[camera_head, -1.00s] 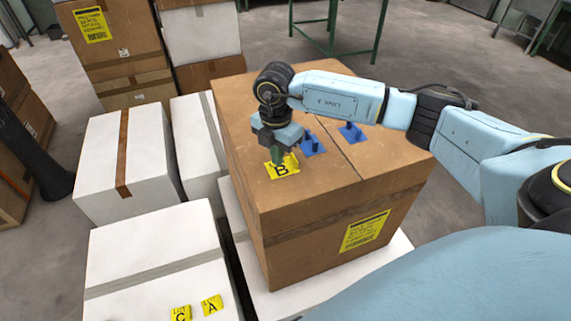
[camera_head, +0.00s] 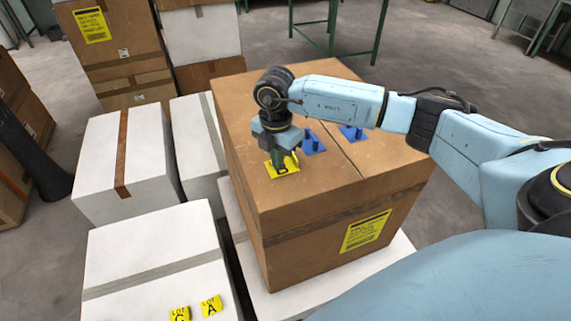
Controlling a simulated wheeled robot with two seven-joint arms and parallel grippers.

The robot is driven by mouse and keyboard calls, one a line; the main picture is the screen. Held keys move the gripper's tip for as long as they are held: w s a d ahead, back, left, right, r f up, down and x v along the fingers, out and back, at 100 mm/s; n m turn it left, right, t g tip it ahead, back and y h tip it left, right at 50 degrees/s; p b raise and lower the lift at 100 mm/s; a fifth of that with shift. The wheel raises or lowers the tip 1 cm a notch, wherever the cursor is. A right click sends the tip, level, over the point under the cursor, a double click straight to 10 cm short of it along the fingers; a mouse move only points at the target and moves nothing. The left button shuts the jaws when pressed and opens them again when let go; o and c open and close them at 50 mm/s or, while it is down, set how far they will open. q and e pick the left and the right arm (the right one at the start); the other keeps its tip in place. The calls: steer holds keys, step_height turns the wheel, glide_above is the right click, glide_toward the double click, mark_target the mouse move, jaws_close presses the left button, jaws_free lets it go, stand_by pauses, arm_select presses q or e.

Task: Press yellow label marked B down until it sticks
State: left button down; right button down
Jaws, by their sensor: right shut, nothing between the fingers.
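The yellow label marked B (camera_head: 287,169) lies on the top of the large brown box (camera_head: 375,175), near its front left part. My right gripper (camera_head: 279,163) is shut and points down at the label, with its fingertips over the label's upper left part. The fingers and part of the label overlap, so the letter is partly covered. I cannot tell for certain whether the fingertips touch the label. My left gripper is not in view.
Two blue pieces with upright pegs, a near one (camera_head: 313,146) and a far one (camera_head: 352,134), sit on the same box top behind the label. Labels C (camera_head: 180,313) and A (camera_head: 211,306) lie on a white box (camera_head: 150,240) at front left. Other boxes crowd the left.

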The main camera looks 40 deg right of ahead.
steer(key=shift+r, duration=0.1)
step_height(320, 180, up, 8)
steer(key=p, duration=0.6)
stand_by(0.6)
